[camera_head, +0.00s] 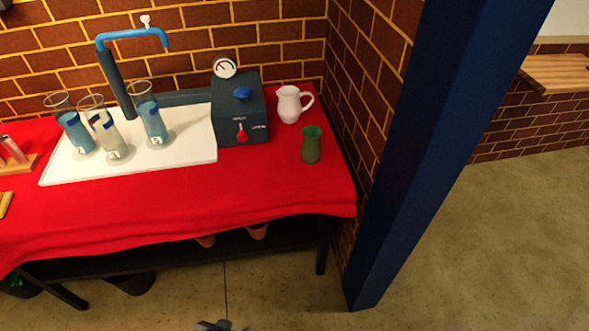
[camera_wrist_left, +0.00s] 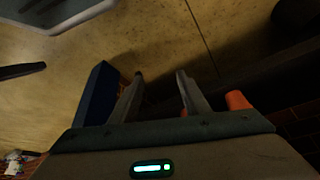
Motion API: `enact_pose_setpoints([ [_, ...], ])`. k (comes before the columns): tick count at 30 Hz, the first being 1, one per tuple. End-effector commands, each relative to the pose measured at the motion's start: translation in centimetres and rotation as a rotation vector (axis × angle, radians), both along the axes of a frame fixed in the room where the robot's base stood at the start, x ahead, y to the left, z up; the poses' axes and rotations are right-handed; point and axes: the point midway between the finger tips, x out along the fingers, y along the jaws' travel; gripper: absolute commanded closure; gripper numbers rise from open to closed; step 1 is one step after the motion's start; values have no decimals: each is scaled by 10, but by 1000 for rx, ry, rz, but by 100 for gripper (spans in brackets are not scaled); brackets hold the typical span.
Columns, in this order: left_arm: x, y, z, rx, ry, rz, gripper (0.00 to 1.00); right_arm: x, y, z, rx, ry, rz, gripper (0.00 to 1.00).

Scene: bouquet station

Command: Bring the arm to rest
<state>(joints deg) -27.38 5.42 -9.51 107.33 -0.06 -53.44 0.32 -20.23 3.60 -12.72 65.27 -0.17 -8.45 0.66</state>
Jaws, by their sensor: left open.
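My left gripper (camera_wrist_left: 160,74) shows in the left wrist view, its two fingers apart with nothing between them. It is over the bare floor, with the dark underside of the table area at the right. In the head view a small grey piece shows at the bottom edge, too cut off to tell which part of me it is. My right gripper is in neither view.
The red-covered table (camera_head: 190,208) holds a white board (camera_head: 190,158) with several glass cylinders, a dark box (camera_head: 240,110), a white pitcher (camera_head: 290,104) and a green vase (camera_head: 311,146). A blue post (camera_head: 430,150) stands right of it. Floor (camera_head: 480,260) is clear at right.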

Motion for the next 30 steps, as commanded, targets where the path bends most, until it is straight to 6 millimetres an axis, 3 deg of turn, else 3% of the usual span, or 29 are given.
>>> enact_pose_setpoints([
  [1, 0, -3, -22, -5, -7, -3, 58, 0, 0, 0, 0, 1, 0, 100],
  [6, -1, -13, -80, -25, -62, -14, 58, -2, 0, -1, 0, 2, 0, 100],
  [13, -18, -22, -141, -50, -129, -28, 58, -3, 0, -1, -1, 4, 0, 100],
  [19, -29, -25, -163, -63, -162, -34, 58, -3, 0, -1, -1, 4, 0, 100],
  [30, -31, -25, -165, -65, -169, -35, 58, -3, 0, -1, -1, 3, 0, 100],
])
